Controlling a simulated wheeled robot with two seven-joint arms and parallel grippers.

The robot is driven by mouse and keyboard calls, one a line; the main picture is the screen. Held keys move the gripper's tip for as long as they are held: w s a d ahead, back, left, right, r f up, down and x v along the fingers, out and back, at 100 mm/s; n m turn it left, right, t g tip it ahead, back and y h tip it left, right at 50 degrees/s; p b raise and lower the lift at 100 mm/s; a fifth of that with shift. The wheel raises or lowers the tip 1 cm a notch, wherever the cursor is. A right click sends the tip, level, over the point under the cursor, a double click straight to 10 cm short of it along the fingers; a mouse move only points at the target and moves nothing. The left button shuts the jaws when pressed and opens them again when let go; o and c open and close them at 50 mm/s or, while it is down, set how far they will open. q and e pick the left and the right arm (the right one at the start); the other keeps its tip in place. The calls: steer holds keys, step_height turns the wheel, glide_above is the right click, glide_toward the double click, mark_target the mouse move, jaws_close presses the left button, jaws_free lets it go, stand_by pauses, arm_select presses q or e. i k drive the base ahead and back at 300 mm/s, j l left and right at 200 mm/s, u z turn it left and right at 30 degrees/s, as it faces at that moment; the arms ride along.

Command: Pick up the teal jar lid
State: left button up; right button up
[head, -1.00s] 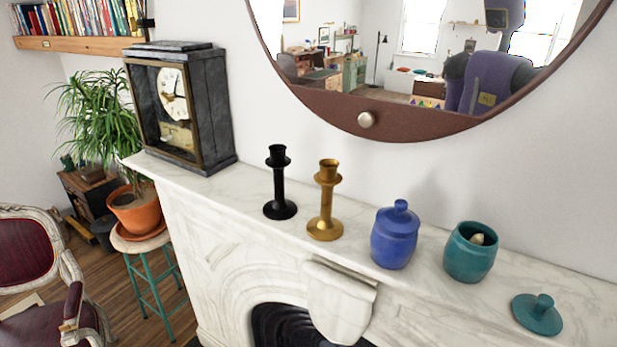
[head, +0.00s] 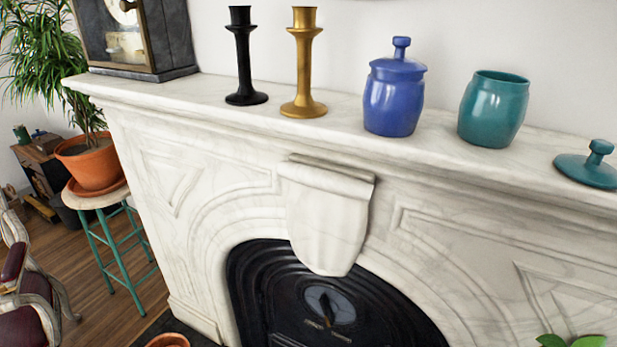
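The teal jar lid (head: 588,169) lies on the white marble mantel (head: 335,107) at the right edge of the head view, knob up and tilted-looking from this angle. The teal jar (head: 494,108) stands to its left without a lid, apart from it. Neither of my grippers is in view.
Left of the teal jar stand a lidded blue jar (head: 394,98), a gold candlestick (head: 304,68), a black candlestick (head: 243,62) and a clock (head: 133,37). A carved marble keystone (head: 325,215) juts out below the mantel. A potted plant (head: 92,165) is at the left.

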mark_target(590, 171)
steer(key=z, duration=1.5)
